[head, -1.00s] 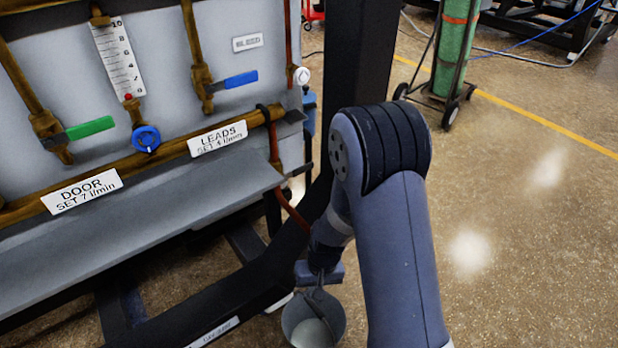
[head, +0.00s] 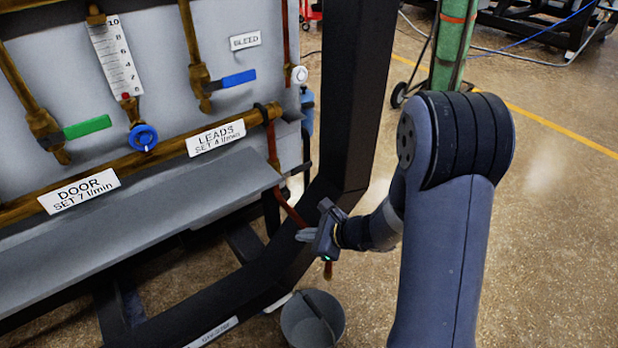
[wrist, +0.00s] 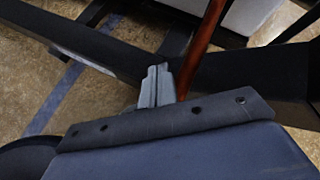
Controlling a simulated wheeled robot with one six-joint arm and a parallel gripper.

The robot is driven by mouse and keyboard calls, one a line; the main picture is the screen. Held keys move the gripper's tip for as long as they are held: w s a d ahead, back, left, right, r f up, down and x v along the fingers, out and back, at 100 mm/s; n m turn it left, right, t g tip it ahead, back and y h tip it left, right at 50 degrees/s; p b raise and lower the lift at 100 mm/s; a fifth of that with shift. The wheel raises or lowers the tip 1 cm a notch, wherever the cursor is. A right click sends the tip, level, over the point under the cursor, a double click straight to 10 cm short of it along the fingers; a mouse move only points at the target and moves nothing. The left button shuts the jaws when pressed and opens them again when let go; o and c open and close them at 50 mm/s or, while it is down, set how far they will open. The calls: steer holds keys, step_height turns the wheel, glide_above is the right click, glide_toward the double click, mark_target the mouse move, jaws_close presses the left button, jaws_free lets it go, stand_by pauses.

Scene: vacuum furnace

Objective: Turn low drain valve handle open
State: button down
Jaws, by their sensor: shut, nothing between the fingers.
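A red-brown drain pipe (head: 291,211) slopes down from the panel across the dark frame. Its brass-coloured lower end (head: 328,271) shows just below my gripper, above the grey bucket. I cannot make out the low drain valve handle; my gripper and wrist cover that stretch of pipe in the head view. My gripper (head: 305,235) points left, beside the pipe, with its fingers together and empty. In the wrist view my closed fingers (wrist: 156,75) are just left of the red pipe (wrist: 203,50); I cannot tell whether they touch it.
A grey bucket (head: 312,322) stands on the floor under the pipe end. The dark frame post (head: 352,90) and lower beam (head: 250,272) are close to my gripper. Blue (head: 239,79) and green (head: 88,126) handles are on the panel.

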mark_target(296, 171)
steer(key=w+d+r+m+t+h, duration=0.1)
steer(key=w+d+r+m+t, duration=0.4)
steer(key=m, duration=0.3)
steer(key=shift+w+d+r+m+t, duration=0.3)
steer(key=shift+w+d+r+t, duration=0.15)
steer(key=shift+d, duration=0.4)
steer(key=f+b+x, duration=0.1)
steer(key=b+x, duration=0.2)
steer(key=x, duration=0.7)
step_height(296, 171, up, 5)
steer(key=shift+d+f, duration=0.1)
steer(key=shift+d, duration=0.1)
